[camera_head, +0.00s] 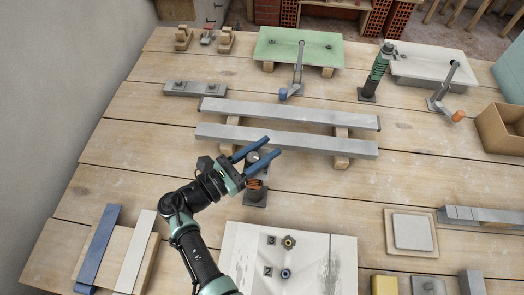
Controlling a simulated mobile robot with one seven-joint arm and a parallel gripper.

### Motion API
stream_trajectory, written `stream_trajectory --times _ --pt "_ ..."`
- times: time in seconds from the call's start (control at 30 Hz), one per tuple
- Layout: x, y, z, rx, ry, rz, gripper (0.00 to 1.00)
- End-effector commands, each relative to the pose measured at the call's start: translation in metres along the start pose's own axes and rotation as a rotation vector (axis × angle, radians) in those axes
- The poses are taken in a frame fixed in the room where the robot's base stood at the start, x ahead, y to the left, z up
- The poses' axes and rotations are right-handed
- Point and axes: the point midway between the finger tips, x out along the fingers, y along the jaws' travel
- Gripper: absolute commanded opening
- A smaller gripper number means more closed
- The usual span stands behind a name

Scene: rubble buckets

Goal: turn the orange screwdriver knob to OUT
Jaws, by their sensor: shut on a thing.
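A post with an orange part, which I take for the orange screwdriver knob (256,184), stands on a dark square base (256,200) just in front of the long grey bars. My gripper (274,146) has two blue fingers, reaching in from the lower left. They are shut on the grey upper part of this post, one finger on each side. The fingers and wrist hide part of the knob. No OUT marking can be read, so the knob's setting cannot be told.
Two long grey bars (290,140) on wooden blocks lie right behind the gripper. A green ribbed post (376,72) and a lever with an orange end (458,116) stand at the right. A white panel (310,255) with two small knobs lies in front.

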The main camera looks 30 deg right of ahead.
Motion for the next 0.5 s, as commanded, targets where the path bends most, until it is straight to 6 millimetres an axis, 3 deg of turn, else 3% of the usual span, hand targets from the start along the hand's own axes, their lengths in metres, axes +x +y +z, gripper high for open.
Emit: stream_trajectory --times 0.5 --pt "0.0 -0.0038 -0.0004 -0.001 0.0 -0.119 0.0"
